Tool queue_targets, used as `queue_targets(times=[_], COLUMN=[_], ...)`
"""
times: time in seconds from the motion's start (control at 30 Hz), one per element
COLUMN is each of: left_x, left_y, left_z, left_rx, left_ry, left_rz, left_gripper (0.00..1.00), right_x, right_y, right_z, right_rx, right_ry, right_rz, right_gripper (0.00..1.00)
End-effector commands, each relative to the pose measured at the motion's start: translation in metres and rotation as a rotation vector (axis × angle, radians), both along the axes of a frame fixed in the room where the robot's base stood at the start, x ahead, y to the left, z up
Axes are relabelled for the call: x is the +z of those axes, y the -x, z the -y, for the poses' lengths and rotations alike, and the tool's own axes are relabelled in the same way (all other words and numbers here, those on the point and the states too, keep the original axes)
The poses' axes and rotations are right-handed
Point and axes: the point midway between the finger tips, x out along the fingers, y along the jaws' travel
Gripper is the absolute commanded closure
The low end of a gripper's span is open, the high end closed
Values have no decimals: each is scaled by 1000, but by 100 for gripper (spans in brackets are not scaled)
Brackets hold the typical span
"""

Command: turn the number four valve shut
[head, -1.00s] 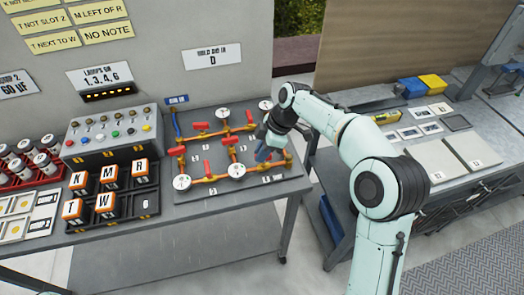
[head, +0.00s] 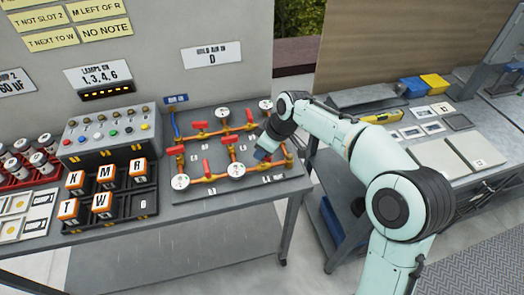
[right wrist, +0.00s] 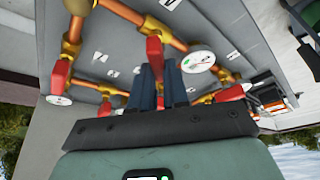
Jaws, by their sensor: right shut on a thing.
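The valve board (head: 250,183) lies on the bench in the head view, with copper pipes, round white gauges and several red valve handles. Small number tags sit beside the valves, too small to read, so I cannot tell which is number four. My right gripper (head: 262,153) is low over the right part of the board. In the right wrist view its two blue fingers (right wrist: 161,85) are close together at a red valve handle (right wrist: 154,48), shut on it. The fingers partly hide the grip. Other red handles (right wrist: 62,74) stand to either side. My left gripper is out of view.
Left of the board stand a grey switch box (head: 108,137) and a black rack (head: 143,208) of lettered blocks. A second bench with flat panels (head: 472,148) is at the right, across a gap. My right arm crosses this gap.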

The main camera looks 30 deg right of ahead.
Motion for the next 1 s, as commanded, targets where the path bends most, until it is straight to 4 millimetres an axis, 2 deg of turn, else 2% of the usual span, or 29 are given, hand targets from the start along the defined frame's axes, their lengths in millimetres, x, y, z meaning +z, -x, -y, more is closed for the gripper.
queue_targets(times=[0.6,1.0], left_x=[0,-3], left_y=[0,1], left_z=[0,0], left_rx=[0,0], left_ry=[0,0], left_rz=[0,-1], left_gripper=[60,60], right_x=[0,0], right_y=[-1,0], right_z=[1,3], right_rx=[-554,-758], right_ry=[2,1], right_rz=[1,-1], right_gripper=[100,100])
